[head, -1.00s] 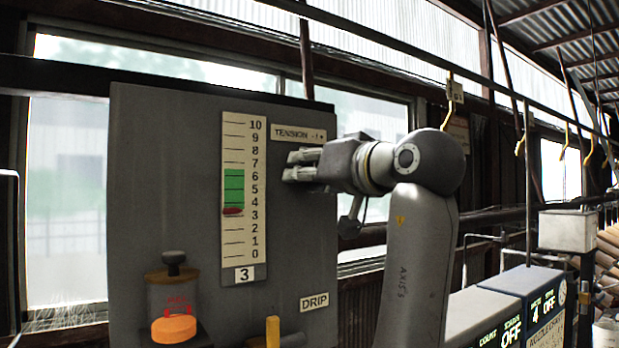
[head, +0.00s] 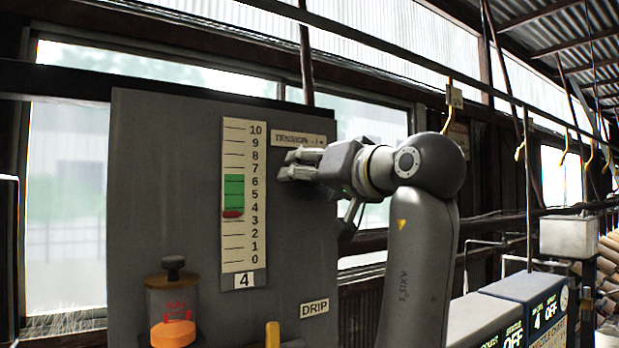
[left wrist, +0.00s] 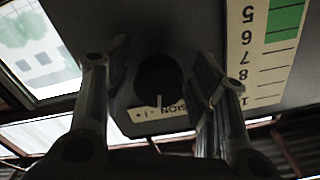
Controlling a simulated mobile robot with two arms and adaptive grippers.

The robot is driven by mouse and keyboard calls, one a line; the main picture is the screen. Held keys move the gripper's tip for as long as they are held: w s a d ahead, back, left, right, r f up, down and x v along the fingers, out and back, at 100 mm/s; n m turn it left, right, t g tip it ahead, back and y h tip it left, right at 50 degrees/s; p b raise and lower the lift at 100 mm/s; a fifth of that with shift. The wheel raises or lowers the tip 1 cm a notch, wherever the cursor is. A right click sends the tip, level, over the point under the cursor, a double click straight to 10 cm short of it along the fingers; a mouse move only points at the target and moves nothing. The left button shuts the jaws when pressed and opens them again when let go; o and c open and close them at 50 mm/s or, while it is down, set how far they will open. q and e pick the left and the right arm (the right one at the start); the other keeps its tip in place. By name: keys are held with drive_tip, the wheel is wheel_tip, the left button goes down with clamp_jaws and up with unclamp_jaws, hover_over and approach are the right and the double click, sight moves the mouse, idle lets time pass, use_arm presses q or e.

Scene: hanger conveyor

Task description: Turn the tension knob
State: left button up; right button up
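The tension knob (left wrist: 158,80) is dark and round with a pale pointer line. In the left wrist view it sits between the two fingers of my left gripper (left wrist: 160,65), with small gaps beside it. In the head view my left gripper (head: 290,168) is at the grey panel (head: 160,210), just under the TENSION label (head: 297,138), and hides the knob. The scale (head: 244,190) has a green band around 4 to 6 and a red marker (head: 233,214) at its lower end, between 3 and 4. The small plate (head: 244,281) below reads 4. My right gripper is not in view.
An orange-bottomed canister (head: 173,310) and a yellow handle (head: 272,333) are low on the panel. A DRIP label (head: 314,308) is at its lower right. Hooks hang at the right above a blue box (head: 530,300) with readouts.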

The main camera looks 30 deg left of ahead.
use_arm(q)
drive_tip(key=shift+d, duration=0.1)
drive_tip(key=v, duration=1.1)
drive_tip(key=shift+s+d, duration=0.15)
drive_tip(key=shift+d, duration=0.25)
